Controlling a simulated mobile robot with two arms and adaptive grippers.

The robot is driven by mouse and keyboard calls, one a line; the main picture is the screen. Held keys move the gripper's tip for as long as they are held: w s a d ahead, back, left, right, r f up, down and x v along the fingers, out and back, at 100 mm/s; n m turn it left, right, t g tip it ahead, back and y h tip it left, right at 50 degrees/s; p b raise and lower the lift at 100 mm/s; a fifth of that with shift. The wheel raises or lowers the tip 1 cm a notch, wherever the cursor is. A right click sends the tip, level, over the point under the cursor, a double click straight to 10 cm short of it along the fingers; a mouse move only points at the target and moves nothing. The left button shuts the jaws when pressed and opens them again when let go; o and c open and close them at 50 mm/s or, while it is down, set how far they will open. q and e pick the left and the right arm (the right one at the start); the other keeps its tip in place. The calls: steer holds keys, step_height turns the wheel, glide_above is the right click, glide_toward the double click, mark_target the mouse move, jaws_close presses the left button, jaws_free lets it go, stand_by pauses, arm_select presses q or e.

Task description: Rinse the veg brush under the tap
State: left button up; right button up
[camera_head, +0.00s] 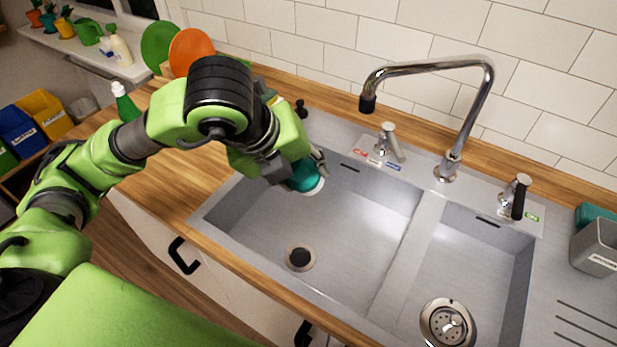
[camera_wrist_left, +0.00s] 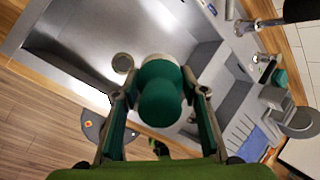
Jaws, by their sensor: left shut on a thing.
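The veg brush (camera_head: 305,177) has a teal body with a pale underside. My left gripper (camera_head: 293,168) is shut on it and holds it over the left end of the large sink basin (camera_head: 355,222). In the left wrist view the brush (camera_wrist_left: 160,92) sits between the two fingers of the gripper (camera_wrist_left: 160,100). The tap (camera_head: 470,105) has a tall chrome spout that reaches left, and its outlet is up and to the right of the brush. No water shows at the outlet. A chrome lever (camera_head: 391,143) and a black-handled lever (camera_head: 516,197) stand behind the sink. My right gripper is out of view.
A smaller basin (camera_head: 470,262) with a strainer lies to the right. A grey caddy (camera_head: 597,248) stands at the right edge. Green and orange boards (camera_head: 190,50) lean on the back wall. A green bottle (camera_head: 124,102) stands left. The large basin's middle is clear.

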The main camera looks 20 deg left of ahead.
arm_select(q)
steer(key=shift+w+d+f, duration=0.15)
steer(key=shift+w+d, duration=0.05)
steer(key=shift+w, duration=0.45)
steer(key=w+d+f, duration=0.1)
steer(key=w+d, duration=0.1)
steer(key=w, duration=0.3)
steer(key=w+d+f+b, duration=0.1)
steer(key=w+d, duration=0.1)
steer(key=w, duration=0.4)
steer(key=shift+w+d+f, duration=0.2)
steer(key=shift+w+f, duration=0.05)
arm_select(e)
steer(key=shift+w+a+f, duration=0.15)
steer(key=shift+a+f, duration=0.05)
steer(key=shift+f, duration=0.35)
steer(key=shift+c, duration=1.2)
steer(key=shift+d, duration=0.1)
